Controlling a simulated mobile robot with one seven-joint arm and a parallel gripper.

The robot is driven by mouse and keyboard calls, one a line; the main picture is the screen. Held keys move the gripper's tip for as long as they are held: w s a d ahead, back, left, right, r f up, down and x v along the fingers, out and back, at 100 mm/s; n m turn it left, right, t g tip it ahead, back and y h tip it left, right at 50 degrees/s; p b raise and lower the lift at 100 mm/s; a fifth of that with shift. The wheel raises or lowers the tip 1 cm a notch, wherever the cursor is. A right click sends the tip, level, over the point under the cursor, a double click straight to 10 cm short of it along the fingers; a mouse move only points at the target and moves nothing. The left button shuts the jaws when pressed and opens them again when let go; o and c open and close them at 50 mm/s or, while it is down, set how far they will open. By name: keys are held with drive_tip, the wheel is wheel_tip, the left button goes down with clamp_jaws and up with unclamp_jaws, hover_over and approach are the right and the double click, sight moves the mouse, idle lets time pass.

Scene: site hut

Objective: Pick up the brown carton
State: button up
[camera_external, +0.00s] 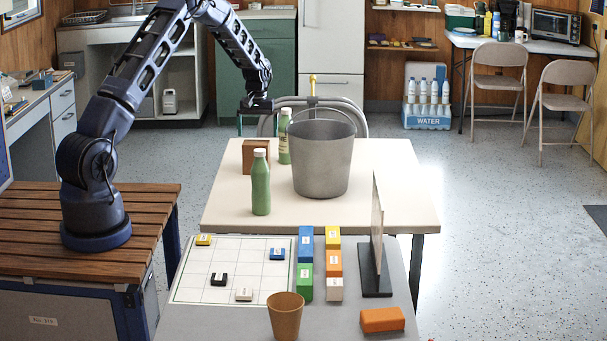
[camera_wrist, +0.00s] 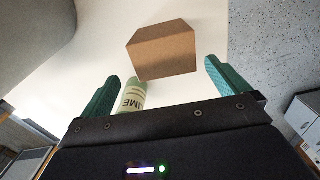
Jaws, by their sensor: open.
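The brown carton (camera_external: 256,156) is a small plain box on the cream table (camera_external: 225,207), near its far left part. The front green bottle (camera_external: 261,188) stands nearer the camera, close to the carton's lower right. In the wrist view the carton (camera_wrist: 163,52) sits ahead of and between my two green fingers, with no contact seen. My gripper (camera_external: 256,122) hangs above the far side of the table, over the carton's area. Its fingers (camera_wrist: 162,75) are spread wide and nothing is held. A labelled green bottle (camera_wrist: 132,97) shows near the left finger.
The labelled bottle (camera_external: 284,136) stands right of the carton, beside a large grey bucket (camera_external: 322,160). The bucket also fills the wrist view's upper left (camera_wrist: 28,35). The cream table's front left is clear. A nearer table holds a grid board (camera_external: 232,270), coloured blocks and a brown cup (camera_external: 285,316).

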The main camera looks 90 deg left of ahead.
sight(258, 142)
wheel_tip(258, 142, down, 4)
drive_tip(key=shift+f, duration=0.1)
drive_tip(key=f, duration=0.4)
drive_tip(key=shift+s+d+f, duration=0.15)
drive_tip(key=shift+s+d, duration=0.1)
drive_tip(key=shift+s, duration=0.05)
drive_tip(key=shift+f, duration=0.5)
drive_tip(key=c, duration=1)
